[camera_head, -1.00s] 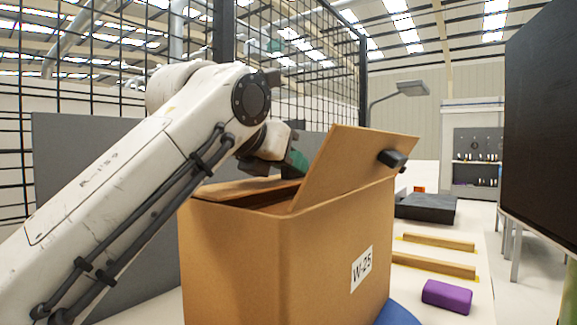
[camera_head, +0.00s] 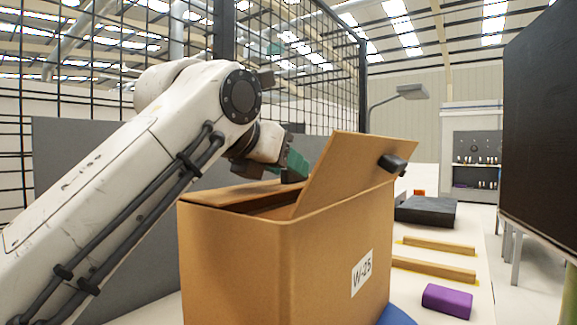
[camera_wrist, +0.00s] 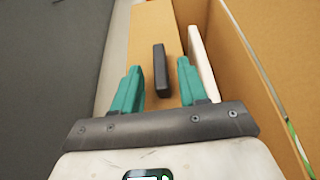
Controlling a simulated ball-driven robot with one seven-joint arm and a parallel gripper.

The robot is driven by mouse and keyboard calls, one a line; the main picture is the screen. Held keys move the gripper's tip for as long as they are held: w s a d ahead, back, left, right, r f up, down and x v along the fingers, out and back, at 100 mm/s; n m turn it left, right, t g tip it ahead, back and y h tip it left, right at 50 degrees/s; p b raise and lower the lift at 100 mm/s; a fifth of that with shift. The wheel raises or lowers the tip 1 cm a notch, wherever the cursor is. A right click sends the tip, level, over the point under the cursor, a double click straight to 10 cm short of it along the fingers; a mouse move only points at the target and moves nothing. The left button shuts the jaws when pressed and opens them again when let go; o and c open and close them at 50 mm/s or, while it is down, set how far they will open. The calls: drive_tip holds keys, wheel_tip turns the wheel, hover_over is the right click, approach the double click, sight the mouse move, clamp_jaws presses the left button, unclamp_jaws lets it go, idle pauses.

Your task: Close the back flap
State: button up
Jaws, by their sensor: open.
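The cardboard box (camera_head: 235,260), labelled W-25, stands at the middle of the head view. One flap (camera_head: 345,175) tilts up at its right, with a black handle (camera_head: 392,163) on its outer face. Another flap (camera_head: 228,194) lies low along the left and far side of the opening, partly hidden. My gripper (camera_head: 294,170) is over the box's far side, partly hidden by the raised flap. In the wrist view my gripper (camera_wrist: 160,80) is open, and a black handle (camera_wrist: 161,70) on a tan cardboard panel (camera_wrist: 150,30) shows beyond and between its teal fingers. I cannot tell whether they touch it.
A black wire fence (camera_head: 300,60) and a grey panel (camera_head: 80,160) stand behind. A purple block (camera_head: 447,300), wooden strips (camera_head: 435,268) and a dark slab (camera_head: 425,210) lie on the white table at right. A large dark screen (camera_head: 545,130) is at far right.

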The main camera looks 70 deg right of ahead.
drive_tip(key=p+v, duration=0.1)
drive_tip(key=v, duration=0.8)
drive_tip(key=shift+w+a, duration=0.1)
drive_tip(key=shift+a, duration=0.15)
drive_tip(key=shift+r, duration=0.1)
